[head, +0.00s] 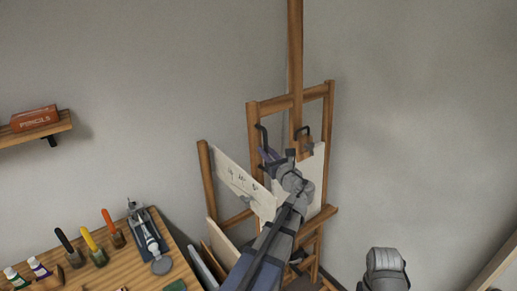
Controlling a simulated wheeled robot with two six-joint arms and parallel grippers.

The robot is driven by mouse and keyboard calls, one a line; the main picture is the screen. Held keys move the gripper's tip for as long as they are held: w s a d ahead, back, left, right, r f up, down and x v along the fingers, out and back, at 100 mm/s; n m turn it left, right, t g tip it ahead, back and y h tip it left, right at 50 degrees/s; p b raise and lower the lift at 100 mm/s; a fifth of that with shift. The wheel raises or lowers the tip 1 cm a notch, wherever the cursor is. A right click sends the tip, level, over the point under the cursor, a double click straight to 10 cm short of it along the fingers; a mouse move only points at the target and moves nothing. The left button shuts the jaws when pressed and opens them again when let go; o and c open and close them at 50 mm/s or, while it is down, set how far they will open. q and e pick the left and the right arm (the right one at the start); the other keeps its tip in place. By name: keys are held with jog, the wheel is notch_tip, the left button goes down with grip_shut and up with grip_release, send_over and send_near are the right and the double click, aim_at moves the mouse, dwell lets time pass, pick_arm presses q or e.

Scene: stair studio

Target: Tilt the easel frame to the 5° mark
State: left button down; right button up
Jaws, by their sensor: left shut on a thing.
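The wooden easel frame (318,92) stands against the wall near the corner, with a tall upright mast (295,50) rising behind it. A pale board (318,170) rests in the easel behind my wrist. No angle mark is readable.
A sketch sheet (243,182) is left of the easel. A shelf (38,134) carries a pencil box (34,118). The wall right of the easel is clear.

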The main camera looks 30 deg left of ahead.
pick_arm(q)
jog(key=shift+s+d, duration=0.25)
jog(key=shift+d, duration=0.4)
jog(key=shift+a, duration=0.1)
jog(key=c, duration=0.8)
grip_release()
jog(key=v, duration=0.7)
jog(key=shift+s+d, duration=0.15)
jog(key=shift+d, duration=0.2)
jog(key=shift+f, duration=0.1)
